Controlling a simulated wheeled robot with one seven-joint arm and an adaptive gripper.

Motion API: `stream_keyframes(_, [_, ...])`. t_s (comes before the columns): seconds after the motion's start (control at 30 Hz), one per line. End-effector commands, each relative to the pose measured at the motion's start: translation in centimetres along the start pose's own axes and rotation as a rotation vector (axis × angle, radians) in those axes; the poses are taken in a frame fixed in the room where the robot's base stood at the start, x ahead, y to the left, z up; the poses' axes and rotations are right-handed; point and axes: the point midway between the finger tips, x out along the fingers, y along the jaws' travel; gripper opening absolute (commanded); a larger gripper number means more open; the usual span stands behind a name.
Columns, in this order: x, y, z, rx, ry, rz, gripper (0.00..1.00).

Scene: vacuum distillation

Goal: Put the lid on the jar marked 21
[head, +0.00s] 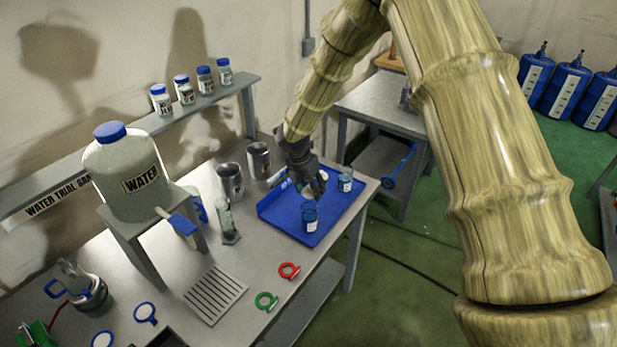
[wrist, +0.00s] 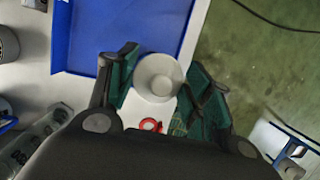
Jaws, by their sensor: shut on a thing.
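My gripper (head: 312,188) is over the blue tray (head: 275,214). Its fingers are shut on a small white round piece (wrist: 158,78), which looks like the lid; it also shows pale below the fingers in the head view (head: 320,184). Another such jar (head: 345,180) stands near the tray's right edge. Their numbers are too small to read, so I cannot tell which is 21. In the wrist view the held piece hides what is under it.
Two grey metal containers (head: 230,180) (head: 258,160) stand left of the tray. A red ring (head: 289,270) and a green ring (head: 266,301) lie near the table's front edge. A big water jug (head: 124,170) stands on a raised stand. Several capped bottles line the shelf.

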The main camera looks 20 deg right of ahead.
Motion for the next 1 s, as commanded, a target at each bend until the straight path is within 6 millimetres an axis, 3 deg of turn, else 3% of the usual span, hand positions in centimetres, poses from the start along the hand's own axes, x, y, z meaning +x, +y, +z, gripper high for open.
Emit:
stream_keyframes(0.27, [0.5,0.4,-0.3,-0.02,0.0,0.005,0.34])
stream_keyframes(1.0, [5.2,0.3,-1.4,-0.015,0.0,0.004,0.34])
